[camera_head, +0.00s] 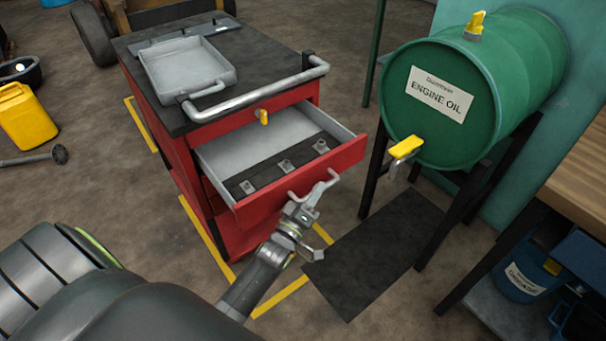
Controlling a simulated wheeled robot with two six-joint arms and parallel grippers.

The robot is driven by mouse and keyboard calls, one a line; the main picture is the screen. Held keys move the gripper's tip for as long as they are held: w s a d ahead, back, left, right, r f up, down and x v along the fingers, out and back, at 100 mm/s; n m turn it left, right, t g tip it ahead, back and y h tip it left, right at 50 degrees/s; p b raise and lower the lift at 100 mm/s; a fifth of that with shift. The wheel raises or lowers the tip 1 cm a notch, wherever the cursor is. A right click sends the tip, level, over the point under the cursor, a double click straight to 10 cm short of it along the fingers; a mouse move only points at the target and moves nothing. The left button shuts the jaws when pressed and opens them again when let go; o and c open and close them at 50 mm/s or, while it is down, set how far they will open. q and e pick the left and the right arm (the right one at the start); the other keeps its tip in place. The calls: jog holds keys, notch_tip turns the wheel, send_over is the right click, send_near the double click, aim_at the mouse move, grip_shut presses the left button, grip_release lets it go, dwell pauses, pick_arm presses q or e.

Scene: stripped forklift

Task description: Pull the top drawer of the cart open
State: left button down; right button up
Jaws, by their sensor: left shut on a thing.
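The red cart (189,165) has a dark top and stands left of centre. Its top drawer (257,206) is pulled well out toward me and shows a grey inside with a dark strip holding several small metal pieces. My left gripper (325,184) is at the front of the drawer, shut on the drawer's handle (297,195), which the fingers partly hide. My right gripper is not in view.
A grey tray (186,68) and a push bar (255,92) are on the cart top. A green engine oil drum (440,137) stands on a dark frame at right, above a dark mat (375,255). A wooden bench (580,175) is at far right.

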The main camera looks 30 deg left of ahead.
pick_arm(q)
jog(key=shift+s+d+p, duration=0.15)
jog(key=shift+s+d, duration=0.15)
jog(key=shift+d, duration=0.35)
jog(key=shift+s+d+p, duration=0.15)
jog(key=shift+s+d, duration=0.1)
jog(key=shift+d, duration=0.4)
jog(key=c, duration=1.5)
grip_release()
jog(key=shift+o, duration=0.2)
jog(key=v, duration=1.7)
jog(key=shift+s, duration=0.2)
jog(key=shift+f, duration=0.1)
